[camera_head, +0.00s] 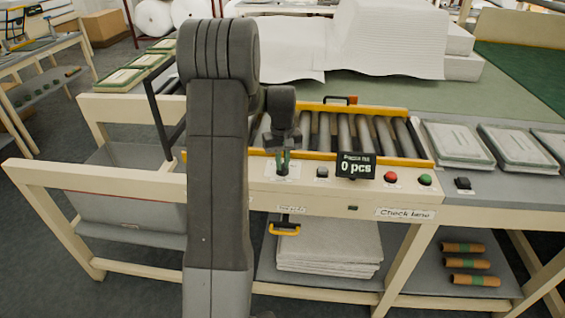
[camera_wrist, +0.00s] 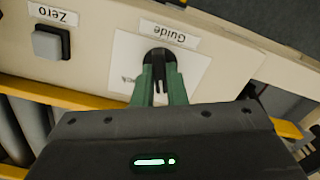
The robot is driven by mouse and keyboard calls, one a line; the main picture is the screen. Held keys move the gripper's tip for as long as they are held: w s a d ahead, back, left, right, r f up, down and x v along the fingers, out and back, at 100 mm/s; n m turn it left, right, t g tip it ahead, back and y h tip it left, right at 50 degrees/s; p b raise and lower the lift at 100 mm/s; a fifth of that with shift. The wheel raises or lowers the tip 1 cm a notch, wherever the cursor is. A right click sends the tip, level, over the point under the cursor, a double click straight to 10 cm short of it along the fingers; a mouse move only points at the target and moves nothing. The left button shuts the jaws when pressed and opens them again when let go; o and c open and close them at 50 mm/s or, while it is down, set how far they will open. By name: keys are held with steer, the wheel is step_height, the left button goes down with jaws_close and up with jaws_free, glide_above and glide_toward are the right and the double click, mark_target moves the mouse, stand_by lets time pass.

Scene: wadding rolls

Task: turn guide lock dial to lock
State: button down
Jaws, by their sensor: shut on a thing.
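The guide lock dial (camera_wrist: 159,58) is a dark round knob on the cream front panel, under a label reading "Guide" that appears upside down in the wrist view. A white card (camera_wrist: 195,68) with partly hidden lettering lies behind it. My gripper (camera_wrist: 160,82) has green fingers and is shut on the dial. In the head view my gripper (camera_head: 284,163) reaches down to the panel at the left end of the roller lane. The fingers and my arm hide part of the dial, so its exact setting cannot be told.
A grey Zero button (camera_wrist: 50,43) sits beside the dial. A display reading "0 pcs" (camera_head: 356,165), a red button (camera_head: 390,177) and a green button (camera_head: 425,180) are further right. The rollers (camera_head: 345,130) lie behind, with a yellow rail (camera_head: 325,155) along the front.

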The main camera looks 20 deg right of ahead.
steer(key=m, duration=0.6)
steer(key=shift+m, duration=0.3)
steer(key=m, duration=0.5)
steer(key=shift+m, duration=0.4)
steer(key=c, duration=1.5)
jaws_free()
steer(key=shift+o, duration=0.2)
step_height(320, 180, up, 14)
steer(key=b, duration=0.1)
steer(key=shift+f, duration=0.1)
